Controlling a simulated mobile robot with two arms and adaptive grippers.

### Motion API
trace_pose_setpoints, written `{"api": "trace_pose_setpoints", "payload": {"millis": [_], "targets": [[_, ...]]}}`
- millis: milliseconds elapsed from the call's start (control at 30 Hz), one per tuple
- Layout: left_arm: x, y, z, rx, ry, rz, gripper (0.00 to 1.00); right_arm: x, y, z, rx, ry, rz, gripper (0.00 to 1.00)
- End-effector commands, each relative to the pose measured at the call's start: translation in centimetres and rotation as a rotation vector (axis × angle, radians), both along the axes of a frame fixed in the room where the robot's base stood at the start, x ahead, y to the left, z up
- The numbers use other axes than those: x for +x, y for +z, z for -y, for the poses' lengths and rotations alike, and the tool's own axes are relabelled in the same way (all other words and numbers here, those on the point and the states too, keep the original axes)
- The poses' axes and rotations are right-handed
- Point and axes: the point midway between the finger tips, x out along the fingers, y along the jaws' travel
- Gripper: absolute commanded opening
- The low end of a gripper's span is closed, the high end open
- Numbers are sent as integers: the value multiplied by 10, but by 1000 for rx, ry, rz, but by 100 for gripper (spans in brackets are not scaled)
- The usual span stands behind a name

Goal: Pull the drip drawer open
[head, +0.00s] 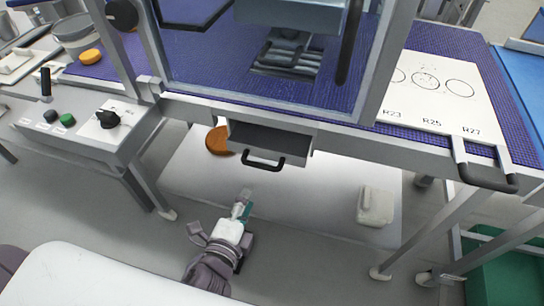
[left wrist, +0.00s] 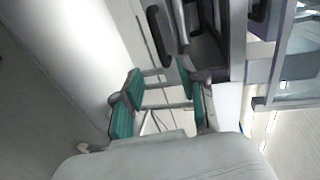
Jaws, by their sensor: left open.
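The drip drawer (head: 270,137) is a dark grey box under the front rail of the blue-topped machine in the head view. Its black bar handle (head: 263,162) faces me. Part of the drawer shows in front of the rail; I cannot tell how far out it is. My left gripper (head: 243,203) is open and empty, below and a little left of the handle in the picture, apart from it. In the left wrist view its teal finger pads (left wrist: 160,82) stand apart, with a dark bar (left wrist: 158,38) beyond them, probably the handle. My right gripper is not in view.
A control box (head: 80,125) with buttons and a knob stands at the left. A clear-sided guard frame (head: 270,108) rises above the drawer. An orange disc (head: 218,139) and a white block (head: 375,206) lie lower down, behind the legs. A white surface (head: 90,280) fills the lower left.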

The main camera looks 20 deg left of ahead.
Motion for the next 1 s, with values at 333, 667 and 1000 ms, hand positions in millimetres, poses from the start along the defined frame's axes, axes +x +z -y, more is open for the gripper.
{"api": "trace_pose_setpoints", "payload": {"millis": [333, 667, 1000], "targets": [[62, -12, 2, -1, -1, 2, 41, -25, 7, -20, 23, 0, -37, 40], [118, -26, 4, -4, 0, -1, 41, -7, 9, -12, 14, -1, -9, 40], [131, -29, 5, -4, 0, -2, 41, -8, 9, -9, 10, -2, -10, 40]]}}
